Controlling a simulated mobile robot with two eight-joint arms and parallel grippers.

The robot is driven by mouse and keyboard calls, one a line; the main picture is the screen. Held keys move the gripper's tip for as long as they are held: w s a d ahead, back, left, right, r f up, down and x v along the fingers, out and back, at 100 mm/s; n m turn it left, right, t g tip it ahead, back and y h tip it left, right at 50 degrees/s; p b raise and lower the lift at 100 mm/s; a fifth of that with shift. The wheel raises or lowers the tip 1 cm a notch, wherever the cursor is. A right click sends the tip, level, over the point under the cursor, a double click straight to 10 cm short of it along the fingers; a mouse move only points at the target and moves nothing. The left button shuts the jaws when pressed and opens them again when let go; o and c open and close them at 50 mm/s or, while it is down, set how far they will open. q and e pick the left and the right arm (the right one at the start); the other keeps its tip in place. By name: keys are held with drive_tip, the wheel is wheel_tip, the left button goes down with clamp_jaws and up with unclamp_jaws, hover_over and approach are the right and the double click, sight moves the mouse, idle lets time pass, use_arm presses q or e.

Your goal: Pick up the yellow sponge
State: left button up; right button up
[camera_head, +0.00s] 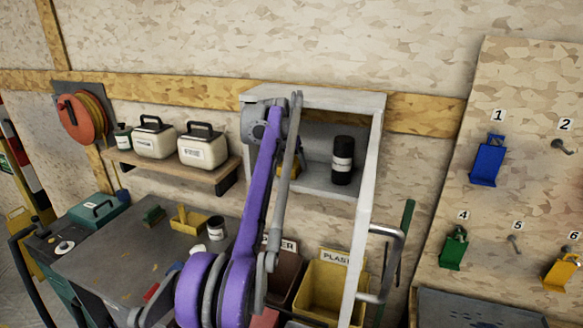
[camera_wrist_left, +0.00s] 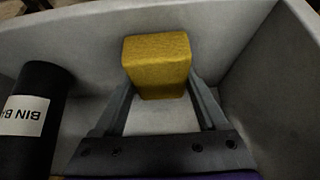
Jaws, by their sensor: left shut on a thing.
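The yellow sponge (camera_wrist_left: 157,62) is a yellow block in the left wrist view, between the two fingers of my left gripper (camera_wrist_left: 160,92). The fingers are shut on its sides. The sponge is inside a grey open cabinet (camera_head: 376,150). In the head view a small yellow part of the sponge (camera_head: 293,171) shows beside my purple left arm, which hides most of it and the gripper. I cannot tell whether the sponge touches the cabinet floor. My right gripper is not in view.
A black labelled bottle (camera_head: 343,160) stands right of the sponge in the cabinet; it also shows in the left wrist view (camera_wrist_left: 38,115). Cabinet walls enclose the gripper. Below are a yellow bin (camera_head: 331,284) and a grey workbench (camera_head: 125,250).

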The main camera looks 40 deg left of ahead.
use_arm(q)
drive_tip(key=shift+r, duration=0.1)
drive_tip(key=shift+r, duration=0.15)
drive_tip(key=shift+s+r, duration=0.1)
drive_tip(key=shift+s, duration=0.05)
drive_tip(key=shift+s+d, duration=0.15)
drive_tip(key=shift+s, duration=0.15)
drive_tip(key=s+d+b, duration=0.2)
drive_tip(key=s, duration=0.6)
drive_tip(key=s+d+b, duration=0.1)
drive_tip(key=s+d, duration=0.2)
drive_tip(key=s, duration=0.5)
drive_tip(key=shift+s+b, duration=0.15)
drive_tip(key=shift+b, duration=0.2)
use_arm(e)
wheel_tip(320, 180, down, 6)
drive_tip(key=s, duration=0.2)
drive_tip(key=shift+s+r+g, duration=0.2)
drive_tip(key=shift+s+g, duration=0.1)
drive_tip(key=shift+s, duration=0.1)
